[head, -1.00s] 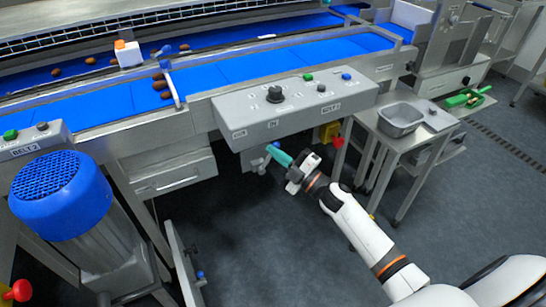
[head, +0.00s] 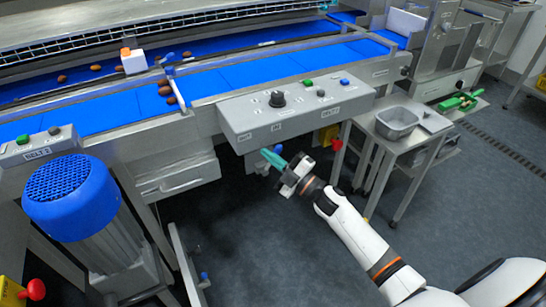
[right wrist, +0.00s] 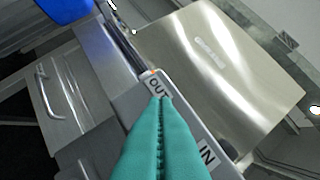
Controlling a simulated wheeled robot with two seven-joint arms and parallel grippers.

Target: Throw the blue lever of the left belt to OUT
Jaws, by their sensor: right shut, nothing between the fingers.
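The grey control box (head: 295,113) carries an OUT label (head: 244,137) at the left of its front face and an IN label (head: 277,128) to the right. My right gripper (head: 272,157) has teal fingers, is shut and empty, and is just below the box's front edge. In the right wrist view the closed fingertips (right wrist: 162,100) overlap the lower end of the OUT label (right wrist: 157,84); the IN label (right wrist: 207,153) is to their right. My left gripper is not in view.
A blue motor (head: 70,190) stands at the left. The blue belt (head: 215,83) runs behind the box, with several dates near a gate. A side table with a steel pan (head: 397,122) is at the right. A red knob (head: 337,145) is right of my gripper.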

